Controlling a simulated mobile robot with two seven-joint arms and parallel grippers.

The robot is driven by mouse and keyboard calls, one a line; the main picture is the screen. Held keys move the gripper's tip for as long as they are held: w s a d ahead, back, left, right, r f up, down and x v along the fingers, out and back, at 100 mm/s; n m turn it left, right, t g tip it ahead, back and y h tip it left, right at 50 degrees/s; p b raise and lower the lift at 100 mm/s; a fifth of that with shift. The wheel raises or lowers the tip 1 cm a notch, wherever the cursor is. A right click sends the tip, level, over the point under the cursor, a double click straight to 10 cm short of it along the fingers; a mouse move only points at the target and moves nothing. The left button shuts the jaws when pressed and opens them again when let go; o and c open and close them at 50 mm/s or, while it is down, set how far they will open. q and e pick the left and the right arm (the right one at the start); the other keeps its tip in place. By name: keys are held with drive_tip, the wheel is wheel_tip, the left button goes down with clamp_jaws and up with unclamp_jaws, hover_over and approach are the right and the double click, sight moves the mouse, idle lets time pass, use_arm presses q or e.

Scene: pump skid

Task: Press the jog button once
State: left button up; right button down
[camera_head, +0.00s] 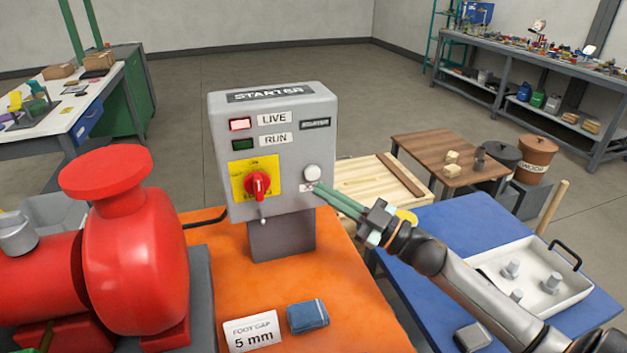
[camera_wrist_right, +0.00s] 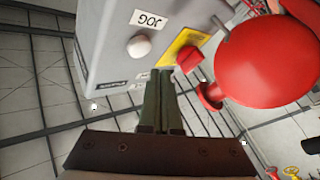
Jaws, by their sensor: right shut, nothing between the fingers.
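The grey starter box (camera_head: 272,125) stands on a post on the orange bench. Its jog button (camera_head: 312,174) is a white round knob at the lower right of the front face. In the right wrist view the button (camera_wrist_right: 139,46) sits beside an upside-down JOG label (camera_wrist_right: 148,19). My right gripper (camera_head: 317,187) is shut and empty, its green fingers pointing at the box from the right. Its tips are just below the button in the head view. In the wrist view the tips (camera_wrist_right: 160,72) appear apart from the button. My left gripper is not in view.
A red rotary switch (camera_head: 257,185) on a yellow plate is left of the button. The LIVE lamp (camera_head: 240,124) looks lit red; the RUN lamp (camera_head: 243,144) is dark green. A large red pump (camera_head: 135,250) stands at left. A blue table (camera_head: 440,222) is at right.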

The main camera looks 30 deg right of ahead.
drive_tip(key=shift+w+d+r, duration=0.1)
drive_tip(key=shift+w+d, duration=0.1)
drive_tip(key=shift+w, duration=0.7)
idle(1.4)
drive_tip(key=shift+w+d, duration=0.1)
drive_tip(key=shift+w, duration=0.3)
drive_tip(key=shift+w+d, duration=0.1)
drive_tip(key=shift+w, duration=0.3)
idle(0.7)
drive_tip(key=shift+s, duration=0.1)
drive_tip(key=shift+s+a+p, duration=0.2)
drive_tip(key=shift+s+p, duration=0.3)
drive_tip(key=shift+s, duration=0.25)
